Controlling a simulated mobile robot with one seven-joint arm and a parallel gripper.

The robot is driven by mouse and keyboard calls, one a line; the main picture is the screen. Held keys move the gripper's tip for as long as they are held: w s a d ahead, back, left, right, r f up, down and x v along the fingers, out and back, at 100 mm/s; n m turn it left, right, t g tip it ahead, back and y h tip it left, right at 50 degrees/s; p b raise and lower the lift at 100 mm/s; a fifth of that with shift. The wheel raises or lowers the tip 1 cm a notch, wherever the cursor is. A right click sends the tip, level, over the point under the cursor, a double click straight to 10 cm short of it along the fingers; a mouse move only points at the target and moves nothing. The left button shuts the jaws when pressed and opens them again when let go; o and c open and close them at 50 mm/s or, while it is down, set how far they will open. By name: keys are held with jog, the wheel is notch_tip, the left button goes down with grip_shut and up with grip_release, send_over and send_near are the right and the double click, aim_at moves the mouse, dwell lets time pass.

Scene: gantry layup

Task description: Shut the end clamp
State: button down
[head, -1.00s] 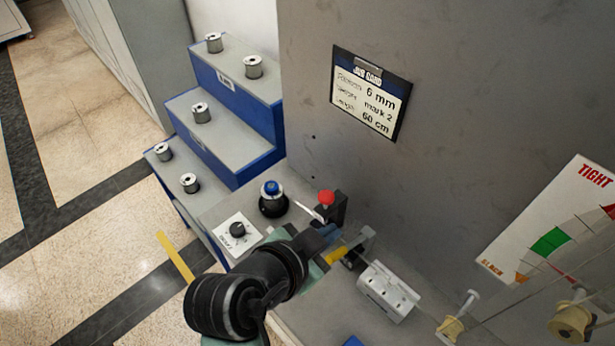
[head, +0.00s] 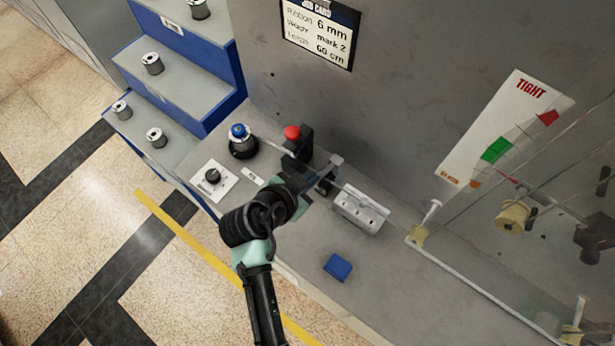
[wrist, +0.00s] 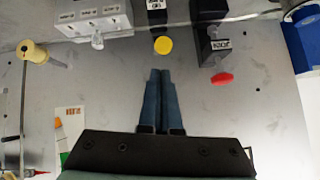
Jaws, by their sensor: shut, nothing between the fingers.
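The likely end clamp is the small grey bracket (head: 335,162) between the red-knobbed black post and the white block. I cannot tell whether the clamp is open or shut. My gripper (wrist: 160,73) is shut and empty, its tips pointing toward the yellow end with a small gap in the picture. In the head view, my wrist covers part of the clamp, and the yellow end is not seen.
A black post with a red knob (head: 292,132) stands close to the left. The white block (head: 361,212) is close on the right. A blue block (head: 338,266) lies on the bench. A blue-capped spool holder (head: 240,140) and dial plate (head: 212,182) are further left.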

jog(key=shift+s+a+f, duration=0.2)
jog(key=shift+a+f, duration=0.15)
jog(key=shift+f, duration=0.15)
jog(key=shift+f, duration=0.15)
jog(key=shift+f+b, duration=0.25)
jog(key=shift+b, duration=0.4)
jog(key=shift+s+a+b, duration=0.15)
jog(key=shift+s+b, duration=0.05)
jog(key=shift+b, duration=0.4)
jog(key=shift+f+t+b, duration=0.2)
jog(key=shift+t+b, duration=0.1)
jog(key=shift+b, duration=0.05)
notch_tip(320, 180, down, 6)
jog(key=s+a+t+h+b, duration=0.1)
jog(key=s+b, duration=0.1)
jog(key=b, duration=1.1)
jog(key=shift+a+f+t+h, duration=0.15)
jog(key=shift+a+t+h, duration=0.15)
